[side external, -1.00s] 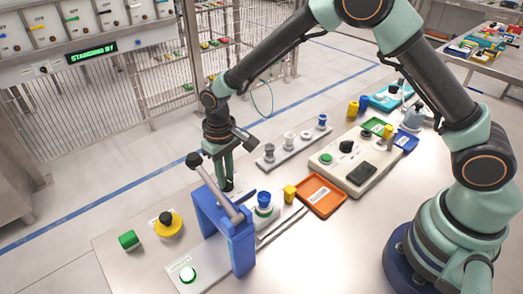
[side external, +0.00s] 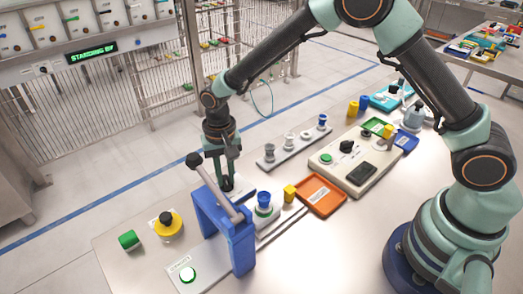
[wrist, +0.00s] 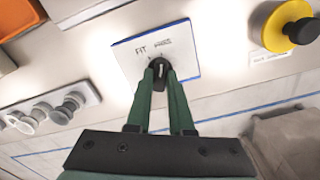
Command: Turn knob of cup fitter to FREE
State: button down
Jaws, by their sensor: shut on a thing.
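The cup fitter is a blue arch frame (side external: 236,245) with a grey lever on a pale base, seen in the side view. Its black knob (wrist: 160,74) sits on a white label plate (wrist: 185,62) marked FIT and FREE in the wrist view. My gripper (wrist: 161,68) points down with its green fingers closed on both sides of the knob. A small white mark shows on the knob between the fingertips, roughly toward the FREE word; its exact angle is hard to tell. In the side view my gripper (side external: 227,178) is just behind the frame, which partly hides the knob.
A yellow-based black mushroom button (side external: 168,224) and a green cylinder (side external: 129,240) stand left of the frame. A blue-topped cup (side external: 264,203), yellow block (side external: 290,193) and orange tray (side external: 320,195) stand right. A rack of grey cups (side external: 290,143) lies behind.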

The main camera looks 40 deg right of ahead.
aim_at(226, 179)
jog(key=shift+r, duration=0.1)
jog(key=c, duration=0.8)
grip_release()
notch_tip(226, 179, up, 12)
